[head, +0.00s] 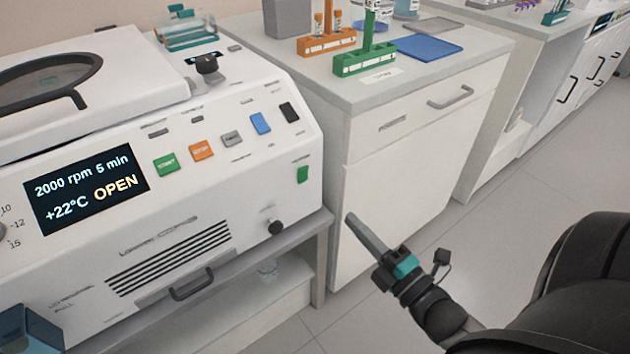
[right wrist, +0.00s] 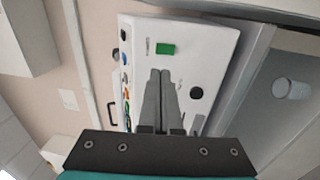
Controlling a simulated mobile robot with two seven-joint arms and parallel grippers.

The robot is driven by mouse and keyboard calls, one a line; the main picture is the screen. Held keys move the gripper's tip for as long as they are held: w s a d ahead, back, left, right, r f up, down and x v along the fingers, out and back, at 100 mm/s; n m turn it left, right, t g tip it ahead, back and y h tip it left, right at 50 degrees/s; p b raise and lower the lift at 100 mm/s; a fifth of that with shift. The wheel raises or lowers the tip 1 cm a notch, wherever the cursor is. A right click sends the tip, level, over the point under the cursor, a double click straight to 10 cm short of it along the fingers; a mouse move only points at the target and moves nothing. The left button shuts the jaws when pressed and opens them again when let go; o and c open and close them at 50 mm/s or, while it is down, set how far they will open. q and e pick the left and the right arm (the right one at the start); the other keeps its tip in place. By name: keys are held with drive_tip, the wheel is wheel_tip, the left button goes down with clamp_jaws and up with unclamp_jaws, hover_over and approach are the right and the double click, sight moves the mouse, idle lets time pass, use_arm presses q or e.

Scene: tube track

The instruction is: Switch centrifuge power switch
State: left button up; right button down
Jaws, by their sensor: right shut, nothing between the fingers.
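The white centrifuge (head: 215,180) fills the left of the head view. Its display (head: 87,188) reads 2000 rpm, 5 min, +22°C, OPEN. A green rocker switch (head: 302,175) sits at the right end of its front; I take it as the power switch. It also shows in the right wrist view (right wrist: 166,49), just beyond the fingertips. My right gripper (head: 352,219) is shut and empty, in front of the centrifuge's right end, right of and below the switch in the head view. It appears apart from the switch. My left gripper is not identifiable.
A black round knob (head: 275,228) sits below the switch. Coloured buttons (head: 201,150) line the sloping panel above. A counter (head: 400,85) at right carries a green rack (head: 362,64) and an orange rack (head: 326,43).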

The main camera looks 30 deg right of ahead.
sight(306, 170)
drive_tip(key=w+b, duration=0.1)
drive_tip(key=w, duration=0.3)
drive_tip(key=w+r+b, duration=0.1)
drive_tip(key=w, duration=0.3)
drive_tip(key=w+a+b, duration=0.1)
drive_tip(key=w, duration=0.2)
drive_tip(key=shift+w+r+b, duration=0.15)
drive_tip(key=shift+w+b, duration=0.2)
drive_tip(key=shift+w, duration=0.05)
use_arm(q)
wheel_tip(306, 170, up, 9)
drive_tip(key=w+t, duration=0.1)
drive_tip(key=w, duration=0.1)
drive_tip(key=shift+w+d+f, duration=0.15)
drive_tip(key=shift+w+d, duration=0.05)
drive_tip(key=shift+w, duration=0.15)
use_arm(e)
drive_tip(key=shift+w+r, duration=0.15)
drive_tip(key=shift+w, duration=0.45)
use_arm(q)
drive_tip(key=shift+f, duration=0.1)
